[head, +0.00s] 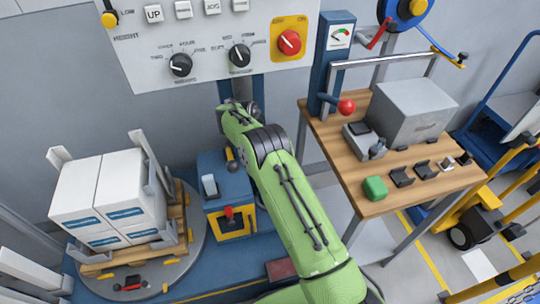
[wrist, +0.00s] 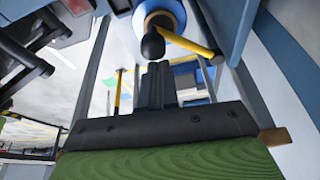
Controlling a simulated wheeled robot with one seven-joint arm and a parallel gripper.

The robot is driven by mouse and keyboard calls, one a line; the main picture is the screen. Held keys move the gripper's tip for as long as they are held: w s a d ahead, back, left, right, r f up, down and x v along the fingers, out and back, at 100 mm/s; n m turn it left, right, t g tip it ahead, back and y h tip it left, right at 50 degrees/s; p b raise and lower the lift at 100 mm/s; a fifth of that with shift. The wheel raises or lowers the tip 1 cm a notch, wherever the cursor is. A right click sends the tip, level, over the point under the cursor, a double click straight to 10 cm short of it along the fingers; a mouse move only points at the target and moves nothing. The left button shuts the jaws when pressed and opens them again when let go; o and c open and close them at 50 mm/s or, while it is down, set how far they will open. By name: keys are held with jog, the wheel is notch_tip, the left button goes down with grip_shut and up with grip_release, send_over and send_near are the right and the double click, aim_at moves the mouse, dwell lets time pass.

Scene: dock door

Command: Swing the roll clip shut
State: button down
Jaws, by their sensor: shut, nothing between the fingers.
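In the wrist view a pale roll with a blue rim and tan core (wrist: 172,14) is beyond my gripper, at the top. A yellow bar (wrist: 190,42) crosses just below the core, and a black knob (wrist: 153,45) is in front of it. This looks like the roll clip; how far it is swung is unclear. My gripper (wrist: 156,72) has its dark fingers together, empty, below the knob and apparently apart from it. In the head view my gripper (head: 238,110) is beneath the control panel, its fingers largely hidden by the arm.
The control panel (head: 211,48) hangs above my arm. White boxes (head: 104,190) stand on a pallet on the left turntable. A wooden bench (head: 400,178) with a grey box (head: 412,110) is on the right. A blue wheel with a yellow hub (head: 402,10) is at upper right.

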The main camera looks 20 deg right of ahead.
jog(key=p+v, duration=0.2)
jog(key=v, duration=0.5)
jog(key=shift+a+r, duration=0.1)
jog(key=shift+r, duration=0.2)
jog(key=shift+f, duration=0.1)
